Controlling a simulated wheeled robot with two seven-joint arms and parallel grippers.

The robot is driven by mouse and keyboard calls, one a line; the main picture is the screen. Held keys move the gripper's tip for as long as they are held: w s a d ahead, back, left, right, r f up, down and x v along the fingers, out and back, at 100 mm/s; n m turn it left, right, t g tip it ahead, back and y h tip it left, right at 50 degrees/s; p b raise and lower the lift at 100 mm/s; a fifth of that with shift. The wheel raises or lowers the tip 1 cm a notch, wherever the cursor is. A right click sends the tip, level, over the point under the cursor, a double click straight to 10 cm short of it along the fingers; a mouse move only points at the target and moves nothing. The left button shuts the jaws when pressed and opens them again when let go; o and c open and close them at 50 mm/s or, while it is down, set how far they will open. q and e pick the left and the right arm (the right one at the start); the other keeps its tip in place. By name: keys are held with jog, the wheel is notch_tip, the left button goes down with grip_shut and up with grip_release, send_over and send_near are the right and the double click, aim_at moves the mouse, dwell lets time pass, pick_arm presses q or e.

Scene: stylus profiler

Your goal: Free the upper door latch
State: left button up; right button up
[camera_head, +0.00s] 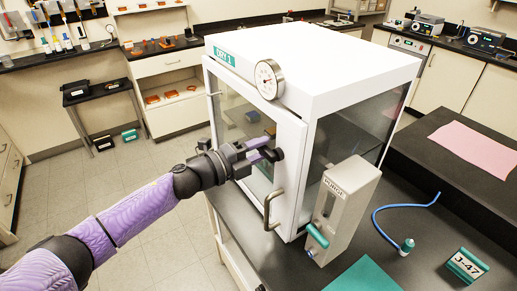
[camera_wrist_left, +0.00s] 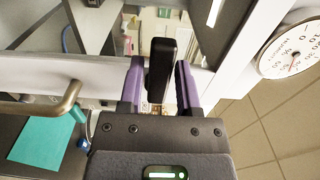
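The white dry cabinet (camera_head: 310,65) stands on the dark bench with its glass door (camera_head: 243,115) facing left, apparently closed. The upper door latch (camera_wrist_left: 162,62) is a black upright bar on the white door edge; in the head view it is a dark piece (camera_head: 277,154) at my gripper's tip. My left gripper (camera_head: 264,150) reaches it from the left. In the left wrist view the purple fingers (camera_wrist_left: 158,85) are apart, one on each side of the latch. A gap shows on the left; contact on the right cannot be told. My right gripper is in neither view.
A metal door handle (camera_head: 272,210) sticks out below my gripper. A round gauge (camera_head: 269,79) sits above it. A grey purge box (camera_head: 342,208) with a teal lever stands at the cabinet's front. A blue hose (camera_head: 405,205) lies on the bench.

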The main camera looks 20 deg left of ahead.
pick_arm(q)
jog(key=shift+o, duration=1.1)
jog(key=b+v, duration=0.1)
jog(key=v, duration=0.9)
